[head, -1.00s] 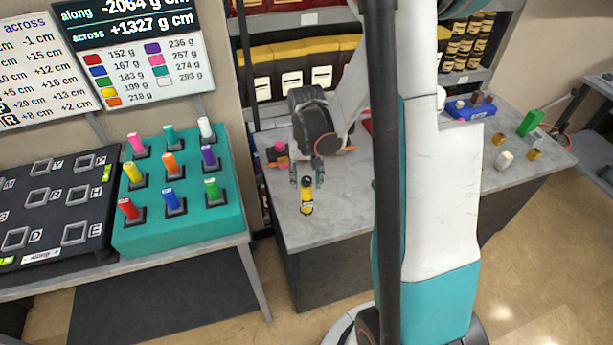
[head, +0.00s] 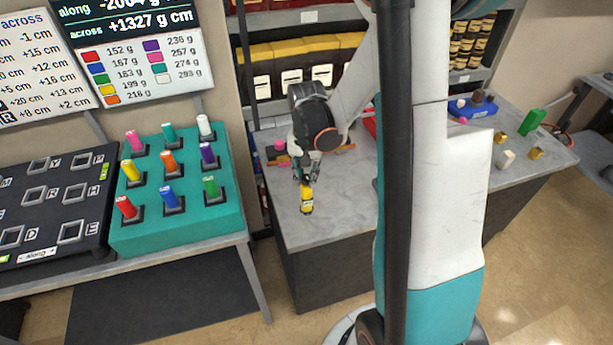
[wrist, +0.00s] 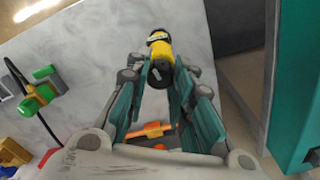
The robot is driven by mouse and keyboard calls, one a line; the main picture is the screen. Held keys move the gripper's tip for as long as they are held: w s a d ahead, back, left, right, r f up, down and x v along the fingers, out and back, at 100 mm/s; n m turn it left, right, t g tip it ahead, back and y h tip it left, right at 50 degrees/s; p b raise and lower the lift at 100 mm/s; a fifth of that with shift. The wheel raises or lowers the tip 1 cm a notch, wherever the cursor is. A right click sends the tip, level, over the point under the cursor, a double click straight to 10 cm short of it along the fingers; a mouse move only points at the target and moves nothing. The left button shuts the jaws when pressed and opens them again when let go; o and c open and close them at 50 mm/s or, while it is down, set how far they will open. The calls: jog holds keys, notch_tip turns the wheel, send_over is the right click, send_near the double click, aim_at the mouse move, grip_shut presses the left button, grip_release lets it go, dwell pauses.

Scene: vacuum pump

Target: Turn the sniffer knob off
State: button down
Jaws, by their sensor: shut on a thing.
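The yellow cylindrical sniffer (head: 307,200) stands near the front left part of the grey bench. It also shows in the wrist view as a yellow body (wrist: 161,48) with a black end (wrist: 182,88), which seems to be its knob. My gripper (head: 304,182) is at the sniffer's upper end, shut on the black end. In the wrist view its teal fingers lie on either side of the black end. The fingers hide most of that end in the head view, and I cannot read the knob's setting.
A pink-topped item (head: 281,146) stands behind my gripper. A blue tray (head: 475,107), a green block (head: 531,122) and small brass pieces are at the right. A teal stand of coloured pegs (head: 230,222) is at the left. Bare bench lies around the sniffer.

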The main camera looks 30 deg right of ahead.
aim_at(306, 177)
jog(key=shift+m+b, duration=0.35)
jog(key=shift+m, duration=0.85)
jog(key=c, duration=1.4)
grip_release()
jog(key=shift+o, duration=0.2)
notch_tip(306, 177, up, 12)
